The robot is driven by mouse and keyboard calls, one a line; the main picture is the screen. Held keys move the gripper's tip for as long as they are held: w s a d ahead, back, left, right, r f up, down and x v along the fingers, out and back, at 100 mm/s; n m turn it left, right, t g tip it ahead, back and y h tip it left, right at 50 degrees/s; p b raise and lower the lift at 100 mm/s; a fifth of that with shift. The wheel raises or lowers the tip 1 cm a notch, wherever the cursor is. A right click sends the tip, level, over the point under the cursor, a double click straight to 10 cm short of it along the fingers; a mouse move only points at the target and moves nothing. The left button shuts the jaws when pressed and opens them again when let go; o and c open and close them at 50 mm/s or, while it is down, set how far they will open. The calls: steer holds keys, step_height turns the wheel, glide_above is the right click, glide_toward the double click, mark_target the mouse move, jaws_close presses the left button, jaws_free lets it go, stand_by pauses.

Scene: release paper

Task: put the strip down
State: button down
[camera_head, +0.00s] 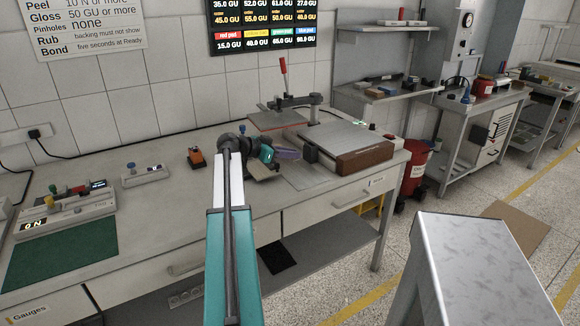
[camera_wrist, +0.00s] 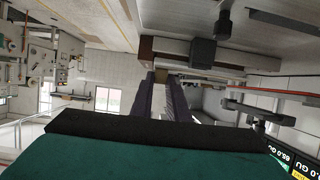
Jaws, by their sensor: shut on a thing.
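My gripper (camera_head: 288,154), with purple fingers, is over the bench near the left side of the press. It also shows in the wrist view (camera_wrist: 166,98), where its two fingers point away from the camera, close together. The fingers are shut on the strip, which is mostly hidden between them and hard to make out.
A press with a brown-fronted platen (camera_head: 365,160) stands right of my gripper. A red-handled clamp (camera_head: 284,82) is behind it. An orange-and-black block (camera_head: 196,157), a small gauge (camera_head: 143,174) and a green mat (camera_head: 62,254) lie to the left. The bench front (camera_head: 150,235) is clear.

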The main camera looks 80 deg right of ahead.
steer(key=shift+f, duration=0.1)
steer(key=p, duration=0.1)
glide_above(291, 184)
steer(key=shift+w+d+f, duration=0.1)
steer(key=shift+f, duration=2.95)
steer(key=shift+f+p, duration=0.35)
steer(key=shift+f, duration=1.5)
steer(key=shift+f, duration=0.15)
steer(key=c, duration=1.7)
jaws_free()
steer(key=shift+r, duration=0.2)
